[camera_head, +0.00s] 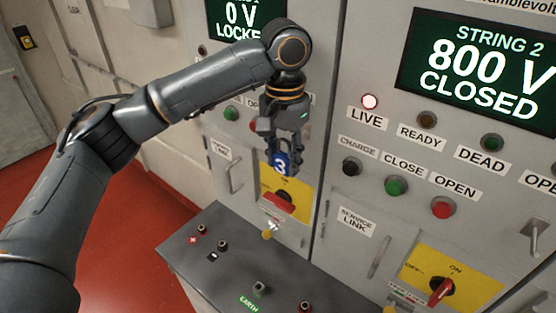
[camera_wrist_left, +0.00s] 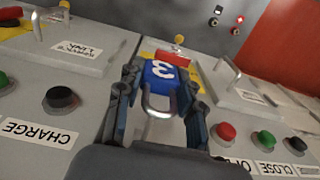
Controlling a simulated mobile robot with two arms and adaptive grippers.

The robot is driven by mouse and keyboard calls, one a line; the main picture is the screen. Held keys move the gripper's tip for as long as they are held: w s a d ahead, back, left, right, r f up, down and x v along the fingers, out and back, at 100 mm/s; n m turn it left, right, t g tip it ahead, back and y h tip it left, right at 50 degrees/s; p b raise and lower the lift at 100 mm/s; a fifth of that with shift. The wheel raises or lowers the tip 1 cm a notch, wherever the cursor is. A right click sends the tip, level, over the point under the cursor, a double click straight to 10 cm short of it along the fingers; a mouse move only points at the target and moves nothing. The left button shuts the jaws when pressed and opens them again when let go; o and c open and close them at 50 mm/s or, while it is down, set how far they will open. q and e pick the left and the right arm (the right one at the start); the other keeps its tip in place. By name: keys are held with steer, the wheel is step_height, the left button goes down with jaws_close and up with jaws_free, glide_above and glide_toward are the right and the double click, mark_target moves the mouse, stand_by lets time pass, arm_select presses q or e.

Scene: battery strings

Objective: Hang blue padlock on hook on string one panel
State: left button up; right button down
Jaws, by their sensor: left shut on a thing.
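My left gripper (camera_head: 284,130) is shut on the blue padlock (camera_head: 284,162), which is marked with a white 3. The left panel's screen shows 0 V and a partly hidden word starting LOCKE. I cannot make out a hook for certain. My right gripper is not in view.
A grey bench (camera_head: 225,265) with several terminals and an EARTH label stands below the left panel. The String 2 panel (camera_head: 400,215) on the right shows 800 V CLOSED, with a lit LIVE lamp (camera_head: 370,101). Red floor (camera_head: 120,220) lies open at left.

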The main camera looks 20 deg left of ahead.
arm_select(q)
steer(key=w, duration=0.1)
steer(key=w+d, duration=0.1)
steer(key=shift+w+d+f, duration=0.1)
steer(key=shift+w+f, duration=0.05)
steer(key=shift+w, duration=0.25)
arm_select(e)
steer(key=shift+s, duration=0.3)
arm_select(q)
steer(key=shift+f, duration=0.15)
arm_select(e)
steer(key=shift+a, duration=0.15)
arm_select(q)
steer(key=o, duration=1.3)
steer(key=shift+c, duration=0.2)
